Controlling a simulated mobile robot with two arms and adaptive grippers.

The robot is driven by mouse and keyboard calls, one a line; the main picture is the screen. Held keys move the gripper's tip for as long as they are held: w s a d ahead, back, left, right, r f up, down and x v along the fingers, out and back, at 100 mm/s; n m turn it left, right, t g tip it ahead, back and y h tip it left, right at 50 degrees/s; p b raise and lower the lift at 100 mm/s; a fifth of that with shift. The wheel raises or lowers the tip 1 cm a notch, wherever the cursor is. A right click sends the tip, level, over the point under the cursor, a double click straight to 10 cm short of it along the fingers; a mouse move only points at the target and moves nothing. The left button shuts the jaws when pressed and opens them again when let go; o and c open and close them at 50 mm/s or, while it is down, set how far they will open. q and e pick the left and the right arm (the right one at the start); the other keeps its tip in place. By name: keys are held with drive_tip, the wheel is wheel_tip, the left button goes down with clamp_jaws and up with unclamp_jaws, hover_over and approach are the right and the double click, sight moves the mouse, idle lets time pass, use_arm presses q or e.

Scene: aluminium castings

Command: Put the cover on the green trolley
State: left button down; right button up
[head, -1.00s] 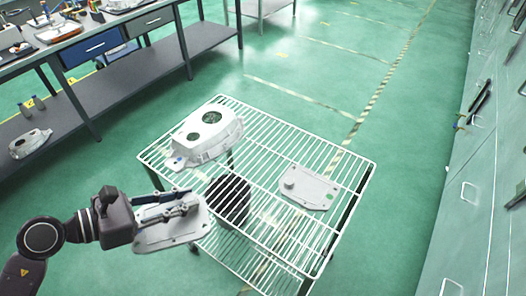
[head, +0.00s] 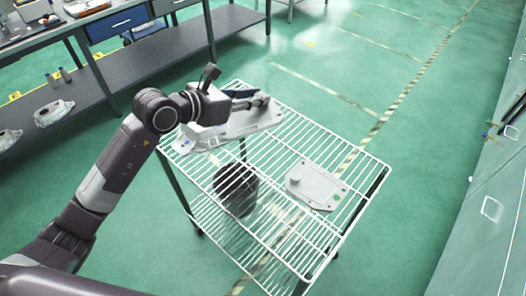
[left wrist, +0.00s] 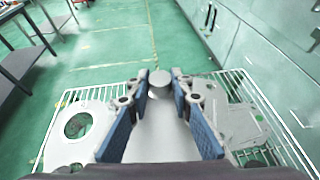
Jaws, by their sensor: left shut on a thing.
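My left gripper (head: 254,103) is shut on a light grey cover (head: 262,120), a flat plate. In the left wrist view the fingers (left wrist: 160,92) close on the cover's (left wrist: 158,138) raised round part. The cover is above the far left part of a trolley (head: 352,207) with a white wire top; its green colour does not show. A casting with a round hole (left wrist: 76,125) lies on the trolley left of the held cover; in the head view the arm and cover hide most of it. Whether the held cover touches anything is unclear. My right gripper is not in view.
A second similar plate with a round knob (head: 316,186) lies on the right of the wire top; the front wires are bare. A dark round object (head: 236,189) is below the top. A grey workbench (head: 170,45) stands behind left, with castings (head: 54,113) on its lower shelf.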

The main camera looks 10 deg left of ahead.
use_arm(q)
drive_tip(key=shift+w+d+r, duration=0.1)
drive_tip(key=shift+w+r, duration=0.2)
drive_tip(key=shift+f, duration=0.15)
drive_tip(key=p, duration=0.1)
hover_over(258, 153)
wheel_tip(258, 153, down, 15)
drive_tip(key=shift+r, duration=0.15)
wheel_tip(258, 153, down, 5)
drive_tip(key=shift+w+r+b, duration=0.1)
drive_tip(key=shift+b, duration=0.2)
drive_tip(key=c, duration=1.7)
unclamp_jaws()
